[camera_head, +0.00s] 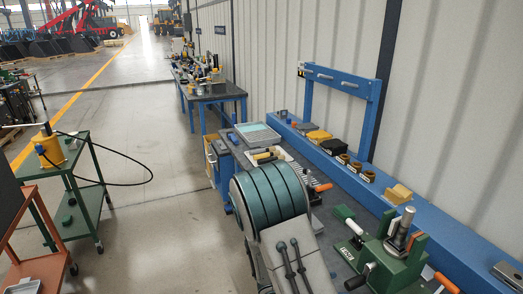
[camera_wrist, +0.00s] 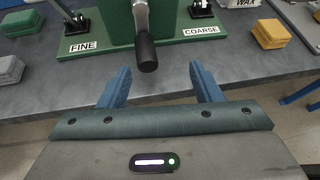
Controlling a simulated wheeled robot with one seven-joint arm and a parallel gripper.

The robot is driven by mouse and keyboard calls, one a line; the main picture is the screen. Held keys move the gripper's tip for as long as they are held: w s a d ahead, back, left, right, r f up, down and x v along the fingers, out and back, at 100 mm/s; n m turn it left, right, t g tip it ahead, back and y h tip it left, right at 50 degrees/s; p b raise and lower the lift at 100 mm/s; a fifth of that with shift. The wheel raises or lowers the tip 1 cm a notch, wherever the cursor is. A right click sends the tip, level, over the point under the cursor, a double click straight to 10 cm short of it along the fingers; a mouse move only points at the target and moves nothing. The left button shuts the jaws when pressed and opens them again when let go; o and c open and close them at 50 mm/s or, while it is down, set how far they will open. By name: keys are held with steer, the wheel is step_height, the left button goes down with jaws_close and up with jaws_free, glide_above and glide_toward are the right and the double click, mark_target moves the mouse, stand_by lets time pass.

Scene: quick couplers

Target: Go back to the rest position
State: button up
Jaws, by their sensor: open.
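My gripper (camera_wrist: 158,85) shows in the wrist view with its two blue fingers spread apart and nothing between them. Just beyond the fingertips is a black handle (camera_wrist: 147,52) on a metal shaft, part of a green device (camera_wrist: 112,30) whose base carries the labels FINE and COARSE. I cannot tell whether the fingers touch anything; they appear clear of the handle. In the head view, my arm fills the lower middle and hides part of the bench, and the gripper itself is not visible there. A green vise-like device (camera_head: 395,262) stands on the bench at lower right.
In the head view, a blue frame (camera_head: 342,82) rises at the back. A green cart (camera_head: 75,185) stands left, with open floor (camera_head: 150,200) between.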

steer(key=s+a+r+m+y+b, duration=0.1)
steer(key=s+a+r+m+y, duration=0.3)
steer(key=s+r+m+y, duration=0.2)
steer(key=s+a+r+m+t+y+b, duration=0.1)
steer(key=s+a+r+m+y, duration=0.3)
steer(key=s+r+m, duration=0.6)
step_height(320, 180, up, 3)
steer(key=m+y, duration=0.2)
steer(key=m, duration=0.3)
steer(key=shift+t+y+b, duration=0.3)
steer(key=shift+b, duration=0.1)
steer(key=shift+s+d, duration=0.1)
